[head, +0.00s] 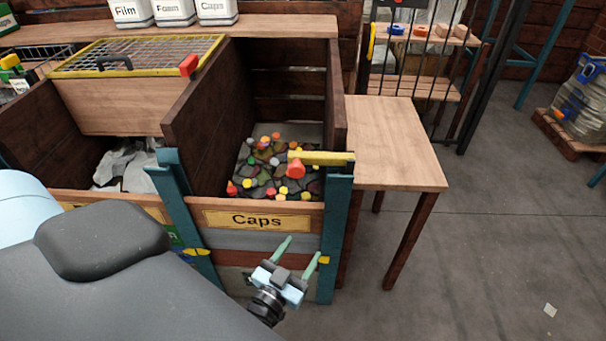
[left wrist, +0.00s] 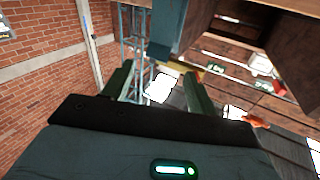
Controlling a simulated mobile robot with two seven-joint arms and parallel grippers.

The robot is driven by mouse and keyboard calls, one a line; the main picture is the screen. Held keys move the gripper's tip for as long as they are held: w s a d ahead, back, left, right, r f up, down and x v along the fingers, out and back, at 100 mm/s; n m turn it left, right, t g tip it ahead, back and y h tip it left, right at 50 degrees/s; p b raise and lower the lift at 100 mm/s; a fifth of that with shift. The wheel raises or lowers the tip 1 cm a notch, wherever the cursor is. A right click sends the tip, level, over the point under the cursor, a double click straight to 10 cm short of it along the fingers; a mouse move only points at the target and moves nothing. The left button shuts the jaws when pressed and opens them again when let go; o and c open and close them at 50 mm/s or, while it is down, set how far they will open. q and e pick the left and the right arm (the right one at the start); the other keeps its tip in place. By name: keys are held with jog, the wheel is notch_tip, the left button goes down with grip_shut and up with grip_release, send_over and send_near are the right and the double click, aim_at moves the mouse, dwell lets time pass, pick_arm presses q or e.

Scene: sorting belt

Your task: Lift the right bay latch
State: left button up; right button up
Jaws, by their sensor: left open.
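The right bay's latch is a yellow bar (head: 325,158) with a red knob (head: 296,169) at its left part. It lies level across the top of the teal right post (head: 335,225), at the front of the Caps bay (head: 256,219). My left gripper (head: 298,252) is open and empty, in front of the Caps bay and below the latch, apart from it. In the left wrist view, the two green fingers (left wrist: 157,85) stand apart, with a teal post (left wrist: 168,28) beyond them. A yellow piece (left wrist: 186,65) shows near the right finger. My right gripper is not in view.
The Caps bay holds many coloured caps (head: 268,182). A wooden side table (head: 395,150) adjoins on the right. The floor (head: 470,260) right of it is mostly clear.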

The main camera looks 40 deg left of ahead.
aim_at(296, 173)
pick_arm(q)
jog(key=shift+w+a+r+n+t+y+b, duration=0.1)
jog(key=shift+w+a+r+n+y+b, duration=0.2)
jog(key=shift+w+a+r+n+y, duration=1.3)
jog(key=shift+w+a+r+n+t+y+b, duration=0.1)
jog(key=shift+w+a+r+n+y+b, duration=0.35)
jog(key=shift+w+a+r+y, duration=2.05)
jog(key=shift+w+a+r+n+t+y+b, duration=0.1)
jog(key=shift+w+a+r+n+y, duration=0.9)
jog(key=shift+w, duration=2)
jog(key=shift+a+f, duration=0.2)
jog(key=shift+a, duration=0.05)
jog(key=shift+c, duration=0.4)
grip_shut()
